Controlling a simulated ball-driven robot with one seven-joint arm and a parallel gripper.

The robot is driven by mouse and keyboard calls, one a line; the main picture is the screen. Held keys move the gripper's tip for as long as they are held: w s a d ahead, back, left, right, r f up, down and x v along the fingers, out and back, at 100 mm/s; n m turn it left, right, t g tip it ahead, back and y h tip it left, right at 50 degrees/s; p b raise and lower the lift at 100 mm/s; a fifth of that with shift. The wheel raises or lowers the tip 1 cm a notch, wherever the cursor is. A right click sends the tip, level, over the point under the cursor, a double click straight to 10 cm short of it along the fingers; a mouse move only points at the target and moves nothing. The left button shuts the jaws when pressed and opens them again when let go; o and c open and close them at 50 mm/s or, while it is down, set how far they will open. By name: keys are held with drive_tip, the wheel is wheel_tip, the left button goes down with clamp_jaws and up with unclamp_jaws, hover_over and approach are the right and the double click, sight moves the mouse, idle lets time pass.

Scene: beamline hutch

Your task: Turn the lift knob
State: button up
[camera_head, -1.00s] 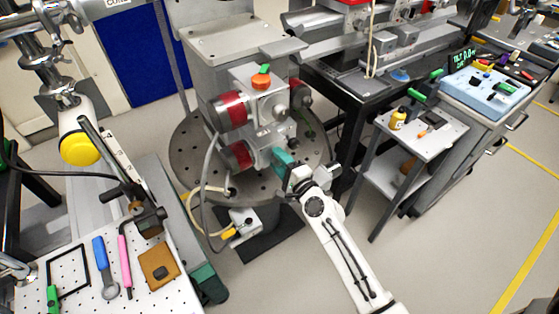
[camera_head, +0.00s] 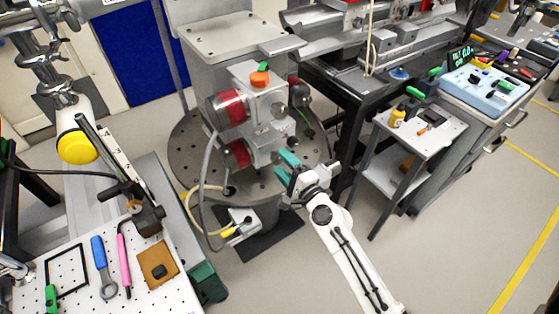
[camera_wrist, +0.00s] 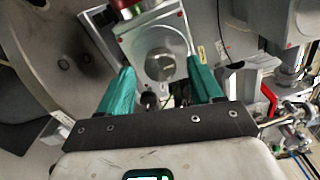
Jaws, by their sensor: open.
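A grey stage with red-banded motors (camera_head: 226,108) stands on a round perforated plate. A round silver knob (camera_wrist: 160,65) sits on its front plate in the wrist view. No readable label shows which is the lift knob. My gripper (camera_head: 284,168) is open, its teal fingers apart and empty, just in front of the stage's lower block. In the wrist view my gripper (camera_wrist: 162,80) has one finger on each side of the silver knob's line, with the knob beyond the tips and apparently untouched.
A pegboard bench (camera_head: 75,244) with tools is at left. A small side table (camera_head: 446,136) with a yellow bottle (camera_head: 397,118) stands at right. A cable (camera_head: 209,160) hangs left of the stage. Open floor lies at lower right.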

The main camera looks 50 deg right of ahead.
drive_tip(key=b+v, duration=0.1)
drive_tip(key=v, duration=0.7)
idle(0.4)
drive_tip(key=s+a+f+n+g+y+p, duration=0.3)
drive_tip(key=a+n+g+y, duration=0.5)
drive_tip(key=a+n, duration=0.65)
drive_tip(key=s+d+n+g+h, duration=0.2)
drive_tip(key=s+n+g, duration=0.6)
drive_tip(key=s, duration=0.5)
drive_tip(key=shift+s+f+n+h, duration=0.15)
drive_tip(key=shift+f+n+h, duration=0.25)
drive_tip(key=shift+h, duration=0.2)
